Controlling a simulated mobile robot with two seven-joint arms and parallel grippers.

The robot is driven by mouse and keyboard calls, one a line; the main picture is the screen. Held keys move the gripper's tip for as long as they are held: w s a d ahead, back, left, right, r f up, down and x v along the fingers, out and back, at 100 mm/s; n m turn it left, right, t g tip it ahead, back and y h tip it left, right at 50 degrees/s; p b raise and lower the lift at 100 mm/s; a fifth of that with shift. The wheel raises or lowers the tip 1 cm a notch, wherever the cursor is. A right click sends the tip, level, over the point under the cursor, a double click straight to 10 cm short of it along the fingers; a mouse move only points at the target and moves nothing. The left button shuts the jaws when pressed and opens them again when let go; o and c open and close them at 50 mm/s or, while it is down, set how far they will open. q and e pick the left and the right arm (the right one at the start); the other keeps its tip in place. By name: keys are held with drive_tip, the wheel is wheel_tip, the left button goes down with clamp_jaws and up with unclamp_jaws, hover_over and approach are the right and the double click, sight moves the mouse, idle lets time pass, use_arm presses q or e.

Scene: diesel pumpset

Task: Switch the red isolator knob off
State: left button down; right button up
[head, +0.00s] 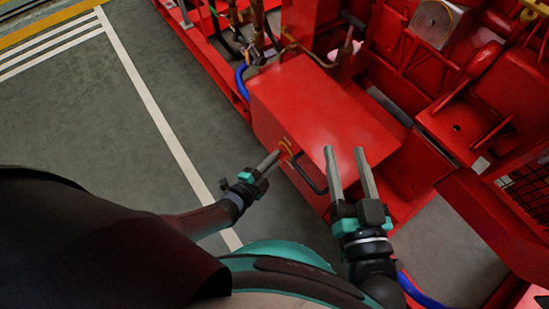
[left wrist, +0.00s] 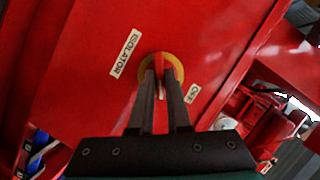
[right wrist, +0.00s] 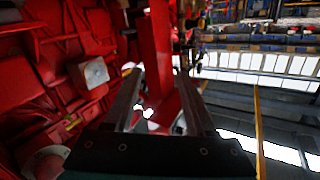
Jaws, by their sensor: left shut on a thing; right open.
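The red isolator knob (left wrist: 159,62) sits on a round yellow plate (left wrist: 175,66) on a red panel in the left wrist view. An ISOLATOR label (left wrist: 126,54) is at its left and an OFF label (left wrist: 193,93) at its lower right. My left gripper (left wrist: 161,76) is shut on the knob, its fingers hiding part of it. The knob's handle looks roughly upright in that picture. In the head view my left gripper (head: 278,154) reaches the yellow plate on the box's side. My right gripper (head: 346,152) is open and empty, in front of the red box's top.
The red box (head: 310,95) has a dark handle (head: 309,175) right of the knob. Blue hose (head: 241,80) and pipes stand behind it, and red machinery (head: 500,90) fills the right. Grey floor (head: 150,125) with white lines is clear at the left.

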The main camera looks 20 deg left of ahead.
drive_tip(key=shift+f, duration=0.15)
use_arm(q)
drive_tip(key=shift+w+a+r+n+g+h, duration=0.1)
drive_tip(key=shift+n+g+h, duration=0.5)
drive_tip(key=shift+n, duration=0.6)
drive_tip(key=shift+w+a+f+n+g+h, duration=0.1)
drive_tip(key=shift+n+g+h, duration=0.45)
drive_tip(key=shift+n, duration=0.65)
drive_tip(key=shift+a+r+n+g+h, duration=0.1)
drive_tip(key=shift+n+g+h, duration=0.25)
drive_tip(key=shift+n+g, duration=0.65)
drive_tip(key=shift+n+t, duration=0.25)
drive_tip(key=shift+n, duration=0.05)
drive_tip(key=c, duration=0.9)
unclamp_jaws()
drive_tip(key=shift+d, duration=0.1)
